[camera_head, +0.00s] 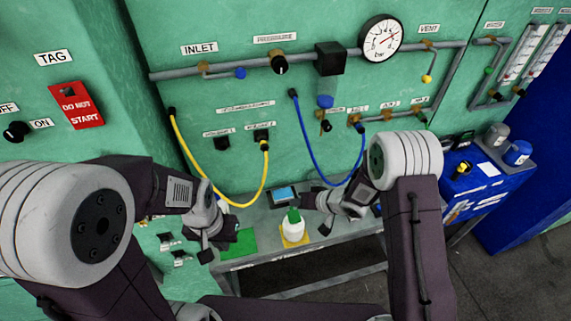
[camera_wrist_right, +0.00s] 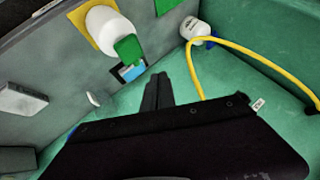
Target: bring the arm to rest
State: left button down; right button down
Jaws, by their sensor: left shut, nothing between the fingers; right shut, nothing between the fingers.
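My left gripper (camera_head: 207,254) hangs over the left end of the grey shelf, beside a green pad, and is shut and empty. My right gripper (camera_head: 326,228) is over the shelf to the right of a white bottle (camera_head: 293,230) with a green cap, apart from it. In the right wrist view the right gripper's fingers (camera_wrist_right: 157,92) are together with nothing between them. The bottle (camera_wrist_right: 105,28) also shows there, at the upper left. Both arms are bent in front of the green panel.
The grey shelf (camera_head: 341,229) bears a green pad (camera_head: 240,244), a yellow pad (camera_head: 304,242) and a blue-screened device (camera_head: 283,194). A yellow hose (camera_head: 190,155) and a blue hose (camera_head: 312,150) hang close behind the grippers. A blue bench (camera_head: 480,190) stands at right.

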jog(key=shift+f, duration=0.2)
jog(key=w+d+r+t+b, duration=0.2)
jog(key=w+r+b, duration=0.2)
jog(key=r, duration=0.1)
jog(key=s+d+r+m+t+h+b, duration=0.25)
jog(key=d+m+h+b, duration=0.2)
jog(key=d, duration=0.65)
jog(key=s+d+f+n+g+h, duration=0.1)
jog(key=s+d+f+g, duration=0.1)
jog(key=s, duration=0.8)
jog(key=s+d+f+n+g+h, duration=0.1)
jog(key=s+f+g, duration=0.4)
jog(key=s, duration=0.5)
jog(key=shift+s+d+g+h, duration=0.35)
jog(key=shift+d+g, duration=0.15)
jog(key=shift+g, duration=0.35)
jog(key=shift+s+n, duration=0.1)
jog(key=shift+n, duration=0.15)
